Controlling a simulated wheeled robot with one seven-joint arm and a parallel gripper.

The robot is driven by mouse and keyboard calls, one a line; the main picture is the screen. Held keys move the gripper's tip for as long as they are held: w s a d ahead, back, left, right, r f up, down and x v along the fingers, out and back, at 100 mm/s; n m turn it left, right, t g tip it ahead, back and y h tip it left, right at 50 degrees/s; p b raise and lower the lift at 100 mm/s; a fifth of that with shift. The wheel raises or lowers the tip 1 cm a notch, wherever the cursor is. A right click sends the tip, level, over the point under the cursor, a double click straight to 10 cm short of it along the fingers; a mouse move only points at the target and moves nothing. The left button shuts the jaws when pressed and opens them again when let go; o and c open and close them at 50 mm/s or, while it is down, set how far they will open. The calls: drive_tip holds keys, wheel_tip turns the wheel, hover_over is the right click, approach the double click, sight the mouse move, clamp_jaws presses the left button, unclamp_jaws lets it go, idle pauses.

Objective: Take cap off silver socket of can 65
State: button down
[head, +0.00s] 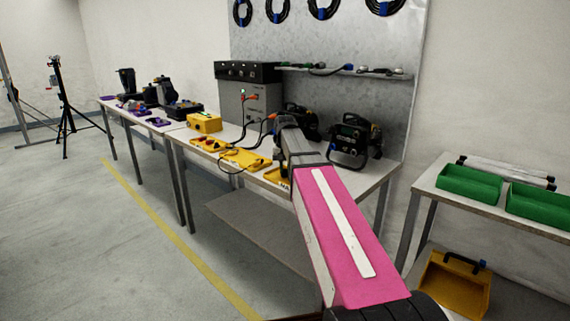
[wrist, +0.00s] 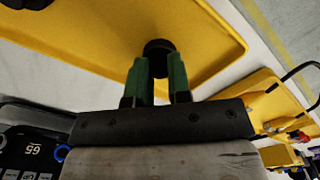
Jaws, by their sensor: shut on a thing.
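In the wrist view my gripper (wrist: 156,80) has its green fingers closed on a small round black cap (wrist: 158,48). The cap is at the fingertips, over a yellow tray (wrist: 90,50); I cannot tell whether it touches the tray. Can 65 (wrist: 32,165) shows at the lower left, with the number 65 on its dark panel and a blue ring on its side. Its silver socket cannot be made out. In the head view my pink arm reaches to the bench and hides the gripper and cap.
In the head view a dark can (head: 350,140) stands on the bench right of my arm. Yellow trays (head: 245,158) lie along the bench's front edge, with black cables near a grey box (head: 247,105). A side table (head: 480,200) with green bins is at the right.

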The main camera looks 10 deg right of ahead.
drive_tip(key=shift+f, duration=0.2)
drive_tip(key=c, duration=1)
unclamp_jaws()
drive_tip(key=shift+r, duration=0.1)
